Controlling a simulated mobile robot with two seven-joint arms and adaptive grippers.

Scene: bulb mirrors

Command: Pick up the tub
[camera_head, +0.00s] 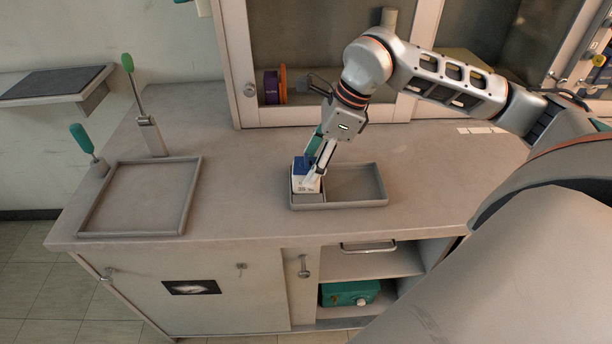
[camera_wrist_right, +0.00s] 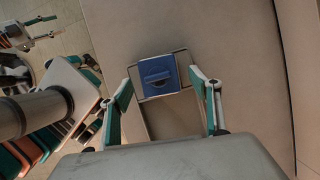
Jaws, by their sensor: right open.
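The tub (camera_head: 306,179) is a small white container with a blue lid. It stands at the left end of a grey divided tray (camera_head: 352,204) on the counter. In the right wrist view the tub's blue lid (camera_wrist_right: 158,75), with a raised grip, lies ahead between the fingers. My right gripper (camera_head: 315,172) is at the tub from above, its fingers partly covering it in the head view. In the right wrist view my right gripper (camera_wrist_right: 165,85) is open, its fingers spread to either side of the tub.
A larger empty grey tray (camera_head: 140,198) lies on the left of the counter (camera_head: 245,205). Green-topped tools (camera_head: 140,100) stand behind and beside it. A purple and orange spool (camera_head: 274,87) sits in the cabinet behind. The counter between the trays is clear.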

